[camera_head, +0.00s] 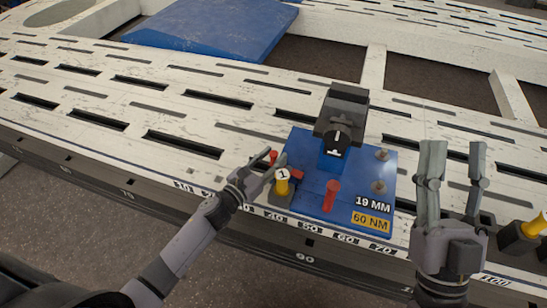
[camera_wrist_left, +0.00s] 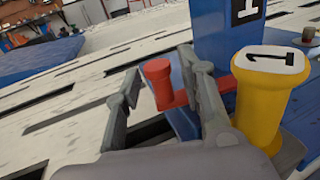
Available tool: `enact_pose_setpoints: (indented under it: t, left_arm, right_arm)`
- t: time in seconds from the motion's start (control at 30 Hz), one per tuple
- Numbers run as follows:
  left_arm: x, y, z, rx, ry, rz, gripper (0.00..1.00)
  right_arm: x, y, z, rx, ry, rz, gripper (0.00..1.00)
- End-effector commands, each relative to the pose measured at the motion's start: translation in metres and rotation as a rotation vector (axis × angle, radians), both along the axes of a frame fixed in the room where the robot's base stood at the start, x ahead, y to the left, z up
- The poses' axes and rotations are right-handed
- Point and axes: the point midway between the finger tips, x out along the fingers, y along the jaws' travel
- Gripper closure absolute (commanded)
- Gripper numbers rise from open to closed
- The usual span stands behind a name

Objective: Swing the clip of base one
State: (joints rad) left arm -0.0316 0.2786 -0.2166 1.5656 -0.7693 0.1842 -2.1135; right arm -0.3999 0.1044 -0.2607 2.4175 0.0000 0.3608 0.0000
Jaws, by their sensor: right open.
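Base one is a blue plate (camera_head: 312,205) on the white slotted frame, with a blue post carrying a dark block. A yellow peg labelled 1 (camera_head: 282,187) stands at its left edge. Its red clip (camera_head: 296,174) lies behind the peg; the clip's round knob (camera_wrist_left: 158,75) shows in the left wrist view. My left gripper (camera_head: 270,163) is at the plate's left edge, its fingers open on either side of the knob. Whether they touch it, I cannot tell. My right gripper (camera_head: 455,152) is open and empty, right of the plate, fingers pointing up in the picture.
A red upright handle (camera_head: 332,195) and two grey studs (camera_head: 381,154) stand on the plate. Another yellow peg (camera_head: 535,224) on a dark block is at the far right. A blue panel (camera_head: 210,28) lies at the back. The slotted surface left of the plate is clear.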

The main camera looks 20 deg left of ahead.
Motion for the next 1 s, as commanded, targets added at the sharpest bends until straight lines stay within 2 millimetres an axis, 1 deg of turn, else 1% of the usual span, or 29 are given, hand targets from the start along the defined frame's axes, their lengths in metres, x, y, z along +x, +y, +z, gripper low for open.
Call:
enact_pose_setpoints:
  t: [0.03,0.13,0.4,0.9,0.97,1.0]
  left_arm:
    - [0.0042,-0.0014,0.0004,-0.001,-0.002,0.0,0.64]
    - [0.0074,-0.003,-0.0001,0.0,0.0,0.0,0.64]
    - [0.0082,-0.0034,0.0002,0.0,0.0,0.0,0.64]
    - [0.008,-0.0033,0.0003,0.0,0.0,0.0,0.97]
    - [0.008,-0.0032,0.0003,0.0,0.0,0.0,1.0]
    - [0.008,-0.0032,0.0003,0.0,0.0,0.0,1.0]
  right_arm:
    - [-0.0015,-0.0001,0.0009,0.004,-0.011,0.001,0.59]
    - [-0.0037,-0.0005,0.003,0.008,-0.026,0.002,0.59]
    - [-0.0042,-0.0005,0.0037,0.009,-0.03,0.002,0.59]
    - [-0.0041,-0.0006,0.0036,0.008,-0.029,0.001,0.59]
    - [-0.004,-0.0007,0.0036,0.008,-0.029,0.001,0.59]
    - [-0.004,-0.0007,0.0036,0.008,-0.029,0.001,0.59]
